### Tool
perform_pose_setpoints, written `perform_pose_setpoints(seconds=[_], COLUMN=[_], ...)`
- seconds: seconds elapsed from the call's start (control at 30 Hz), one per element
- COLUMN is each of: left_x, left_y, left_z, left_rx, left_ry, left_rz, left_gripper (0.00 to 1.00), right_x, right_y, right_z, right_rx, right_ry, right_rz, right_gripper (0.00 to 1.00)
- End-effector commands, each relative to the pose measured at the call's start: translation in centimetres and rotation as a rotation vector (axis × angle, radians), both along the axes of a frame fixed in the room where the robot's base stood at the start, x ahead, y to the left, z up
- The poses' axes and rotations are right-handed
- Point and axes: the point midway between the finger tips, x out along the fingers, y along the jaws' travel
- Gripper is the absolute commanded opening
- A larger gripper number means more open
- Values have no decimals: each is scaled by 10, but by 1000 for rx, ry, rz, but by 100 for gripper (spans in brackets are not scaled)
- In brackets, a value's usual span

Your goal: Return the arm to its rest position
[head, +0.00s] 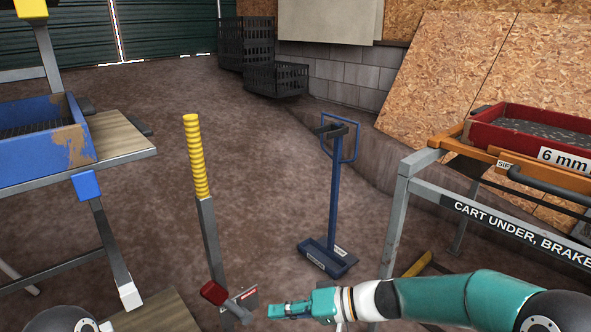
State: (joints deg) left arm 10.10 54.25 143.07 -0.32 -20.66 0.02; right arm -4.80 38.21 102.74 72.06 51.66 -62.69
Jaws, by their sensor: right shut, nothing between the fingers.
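My right arm, teal with a white and black wrist band, reaches in from the lower right of the head view. Its right gripper (290,311) points left near the bottom middle. It is shut, with nothing between its fingers. It shows just right of the foot of a post with a yellow ribbed grip (195,155) and a red-capped part (214,293) at its base. I cannot tell whether they touch. Only a rounded dark part of my left arm shows at the bottom left edge; my left gripper is out of view.
A steel frame (400,215) with a red tray (540,125) marked "6 mm" stands at right. A blue tray (40,150) sits on a bench (120,140) at left. A blue stand (335,200) is in the middle. Black crates (275,78) stand behind. Floor between is open.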

Motion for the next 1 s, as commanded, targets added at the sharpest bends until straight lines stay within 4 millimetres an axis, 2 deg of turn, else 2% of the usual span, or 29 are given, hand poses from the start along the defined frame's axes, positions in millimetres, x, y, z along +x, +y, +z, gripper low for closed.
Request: perform_pose_setpoints(seconds=[0.03,0.3,0.47,0.53,0.67,0.9,1.0], left_x=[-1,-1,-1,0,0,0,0], left_y=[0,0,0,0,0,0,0], left_z=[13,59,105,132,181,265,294], left_rx=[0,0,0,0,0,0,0], left_ry=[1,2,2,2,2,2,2], left_rz=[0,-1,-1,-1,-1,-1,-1], left_gripper=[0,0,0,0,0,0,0], right_x=[1,-1,-16,-30,-63,-145,-180], right_y=[-1,-10,-17,-22,-36,-75,-94], right_z=[12,37,54,60,59,54,52], right_rx=[0,-3,-25,-57,-155,-408,-523], right_ry=[3,52,115,152,237,423,479], right_rz=[-3,-18,-2,16,49,102,115], right_gripper=[0,0,0,0,0,0,0])
